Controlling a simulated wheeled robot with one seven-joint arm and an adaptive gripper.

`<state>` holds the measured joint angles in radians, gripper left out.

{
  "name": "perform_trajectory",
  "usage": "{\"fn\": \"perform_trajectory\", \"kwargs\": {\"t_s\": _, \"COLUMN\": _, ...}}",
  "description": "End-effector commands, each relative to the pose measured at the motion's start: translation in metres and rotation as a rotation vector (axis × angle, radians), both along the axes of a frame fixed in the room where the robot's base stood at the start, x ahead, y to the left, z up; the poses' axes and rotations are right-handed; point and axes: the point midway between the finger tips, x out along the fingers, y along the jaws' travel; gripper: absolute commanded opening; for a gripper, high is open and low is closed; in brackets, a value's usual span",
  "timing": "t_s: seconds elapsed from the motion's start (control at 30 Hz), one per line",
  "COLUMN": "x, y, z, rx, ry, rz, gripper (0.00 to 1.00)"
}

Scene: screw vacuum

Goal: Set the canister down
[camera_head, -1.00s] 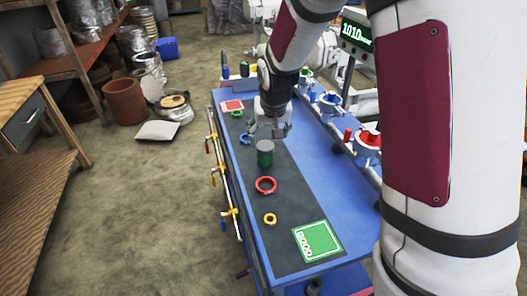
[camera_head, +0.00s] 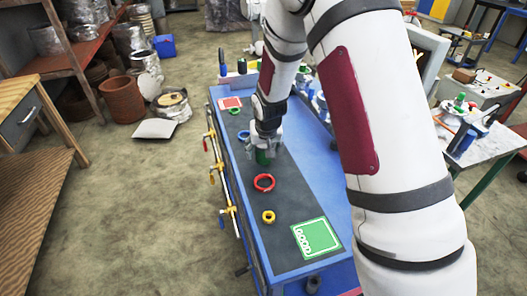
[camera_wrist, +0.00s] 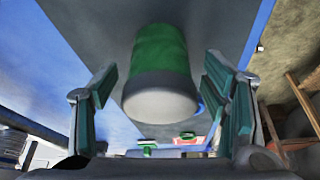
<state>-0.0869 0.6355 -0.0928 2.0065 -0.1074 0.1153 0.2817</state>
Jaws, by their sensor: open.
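The canister (camera_head: 263,157) is green with a grey end and stands on the dark mat (camera_head: 285,208) of the blue workbench. Its upper part is mostly hidden by my gripper (camera_head: 265,146) in the head view. In the wrist view the canister (camera_wrist: 160,60) lies between the two fingers of my gripper (camera_wrist: 158,75). The fingers are open, with a visible gap on each side of it.
A red ring (camera_head: 264,183) and a yellow ring (camera_head: 268,217) lie on the mat nearer the front. A green GOOD square (camera_head: 317,238) is at the mat's near end, and a red square (camera_head: 230,103) at the far end.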

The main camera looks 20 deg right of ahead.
Motion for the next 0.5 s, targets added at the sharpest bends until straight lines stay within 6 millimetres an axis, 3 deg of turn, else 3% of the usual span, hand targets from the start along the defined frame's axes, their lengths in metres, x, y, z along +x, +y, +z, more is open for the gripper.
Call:
{"fn": "perform_trajectory", "kwargs": {"t_s": 0.17, "x": 0.0, "y": -0.0001, "z": 0.0004, "rx": 0.0, "ry": 0.0, "rz": 0.0, "gripper": 0.66}}
{"fn": "perform_trajectory", "kwargs": {"t_s": 0.37, "x": -0.0001, "y": 0.0, "z": 0.0005, "rx": 0.0, "ry": 0.0, "rz": 0.0, "gripper": 0.2}}
{"fn": "perform_trajectory", "kwargs": {"t_s": 0.5, "x": 0.0, "y": 0.0, "z": 0.0007, "rx": 0.0, "ry": 0.0, "rz": 0.0, "gripper": 0.1}}
